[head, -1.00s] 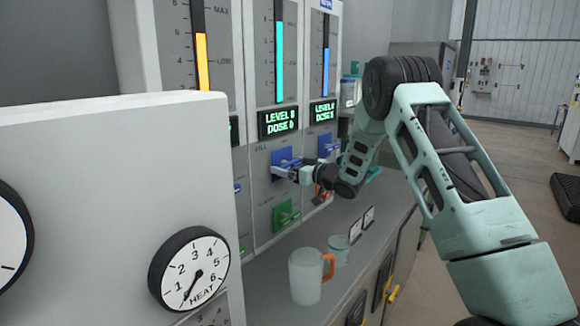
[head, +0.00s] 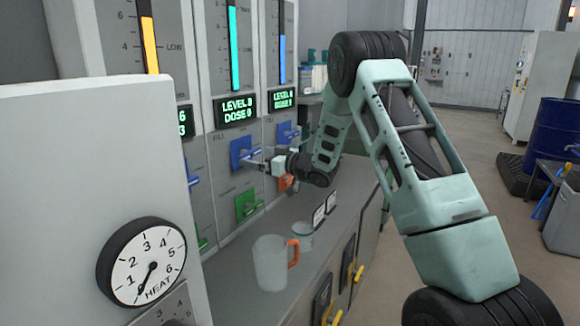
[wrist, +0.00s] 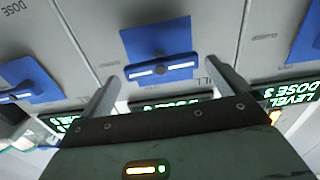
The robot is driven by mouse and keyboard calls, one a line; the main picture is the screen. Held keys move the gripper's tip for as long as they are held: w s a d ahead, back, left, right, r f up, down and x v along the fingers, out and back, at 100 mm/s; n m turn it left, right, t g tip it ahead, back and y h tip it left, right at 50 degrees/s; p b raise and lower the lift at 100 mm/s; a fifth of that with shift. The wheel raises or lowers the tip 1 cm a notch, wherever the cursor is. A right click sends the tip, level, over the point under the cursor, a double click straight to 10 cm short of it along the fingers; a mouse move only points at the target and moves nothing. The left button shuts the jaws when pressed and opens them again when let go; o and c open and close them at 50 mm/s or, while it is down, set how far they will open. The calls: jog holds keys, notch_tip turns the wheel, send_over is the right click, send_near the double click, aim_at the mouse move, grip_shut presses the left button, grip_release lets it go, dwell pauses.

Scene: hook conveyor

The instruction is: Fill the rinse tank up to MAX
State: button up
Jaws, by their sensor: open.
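A cabinet with several tank panels (head: 205,90) stands on the left, each with a tall level gauge. The middle panel has a cyan gauge (head: 234,50), a display (head: 235,108) reading LEVEL 8, DOSE 0, and a blue FILL lever plate (head: 240,150). The panel to its right has a blue gauge (head: 282,58) and its own blue lever (head: 287,133). I cannot read which panel is the rinse tank. My gripper (head: 262,160) is open in front of the middle panel's blue lever. In the wrist view, the blue plate with its pale bar (wrist: 160,70) lies beyond and between the open fingers.
A green lever plate (head: 248,204) sits below the blue one. A clear jug (head: 270,264) with an orange handle and a small cup (head: 302,236) stand on the grey counter (head: 235,295). A white box with a HEAT dial (head: 142,262) blocks the near left.

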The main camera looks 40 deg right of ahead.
jog(key=b+v, duration=0.2)
jog(key=v, duration=1.1)
jog(key=shift+s, duration=0.2)
dwell(0.7)
jog(key=s+a+f+m+g+h, duration=0.2)
jog(key=a+f+m+g+h, duration=0.25)
jog(key=a+g+h, duration=0.2)
jog(key=s+a+f+g, duration=0.2)
jog(key=s+a+g, duration=0.1)
jog(key=s+a, duration=0.4)
jog(key=s+a+f+g, duration=0.3)
jog(key=s+a+g, duration=0.15)
jog(key=s, duration=0.45)
jog(key=s+a+r+n+g, duration=0.1)
jog(key=s+a+n, duration=0.3)
jog(key=s+a, duration=0.3)
jog(key=s+a+r+n+g, duration=0.1)
jog(key=s+a+n+g, duration=0.1)
jog(key=s+a, duration=0.6)
jog(key=a+n+y, duration=0.1)
jog(key=a, duration=0.4)
jog(key=shift+s+n, duration=0.3)
jog(key=shift+n, duration=0.05)
